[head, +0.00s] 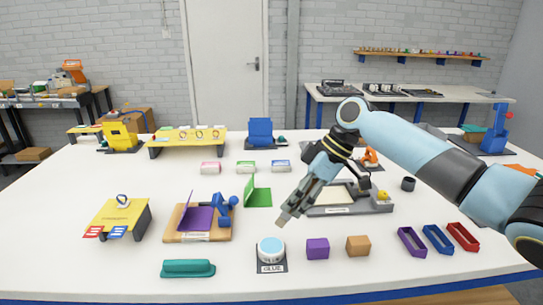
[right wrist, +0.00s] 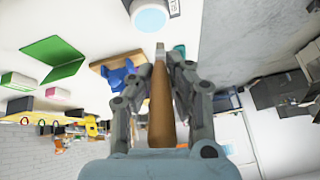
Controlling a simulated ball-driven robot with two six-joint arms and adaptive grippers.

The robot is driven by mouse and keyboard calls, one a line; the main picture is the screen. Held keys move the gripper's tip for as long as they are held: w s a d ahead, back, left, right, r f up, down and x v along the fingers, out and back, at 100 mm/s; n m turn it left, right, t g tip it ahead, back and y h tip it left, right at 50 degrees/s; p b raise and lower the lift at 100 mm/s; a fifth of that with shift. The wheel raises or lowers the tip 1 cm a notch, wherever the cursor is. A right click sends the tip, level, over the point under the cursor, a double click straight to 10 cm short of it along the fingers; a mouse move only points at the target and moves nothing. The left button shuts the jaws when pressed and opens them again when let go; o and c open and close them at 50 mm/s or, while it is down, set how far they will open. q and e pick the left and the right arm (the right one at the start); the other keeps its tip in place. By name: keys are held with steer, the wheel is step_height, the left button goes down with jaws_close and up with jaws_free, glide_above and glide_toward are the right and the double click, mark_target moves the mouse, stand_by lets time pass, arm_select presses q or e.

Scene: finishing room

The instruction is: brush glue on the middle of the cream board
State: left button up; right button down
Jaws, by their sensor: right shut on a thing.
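My right gripper (head: 292,208) hangs tilted over the table, above and a little right of the glue pot (head: 270,248), apart from it. In the right wrist view the gripper (right wrist: 180,65) is shut on the brown wooden handle of a brush (right wrist: 160,108). The brush points towards the pale blue glue pot (right wrist: 150,16); whether its tip carries glue is too small to tell. The cream board (head: 333,196) lies in a grey tray (head: 350,210) behind and right of the gripper, partly hidden by my arm. My left gripper is not in view.
A purple block (head: 317,248) and an orange-brown block (head: 358,246) stand right of the glue pot. A teal handled item (head: 188,268) lies to its left. Purple, blue and red open frames (head: 438,238) lie at front right. A yellow duck (head: 383,196) sits by the tray.

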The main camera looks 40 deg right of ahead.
steer(key=shift+w+a+r, duration=0.35)
steer(key=shift+w+a, duration=0.1)
steer(key=shift+w, duration=0.05)
steer(key=shift+w+a+m, duration=0.15)
steer(key=shift+w+m, duration=0.1)
steer(key=shift+m, duration=0.05)
steer(key=shift+s+f+t+b, duration=0.15)
steer(key=shift+f+t+b, duration=0.15)
steer(key=shift+f+b, duration=0.5)
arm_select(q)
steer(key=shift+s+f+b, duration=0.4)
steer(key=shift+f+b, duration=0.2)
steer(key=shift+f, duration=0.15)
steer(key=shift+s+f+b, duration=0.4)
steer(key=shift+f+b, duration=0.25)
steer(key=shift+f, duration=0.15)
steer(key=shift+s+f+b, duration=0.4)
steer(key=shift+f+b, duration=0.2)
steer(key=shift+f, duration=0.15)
arm_select(e)
steer(key=shift+f, duration=2.2)
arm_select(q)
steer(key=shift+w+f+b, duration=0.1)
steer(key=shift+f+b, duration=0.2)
arm_select(e)
steer(key=shift+f, duration=0.5)
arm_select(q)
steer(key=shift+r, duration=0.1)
arm_select(e)
steer(key=shift+f, duration=0.1)
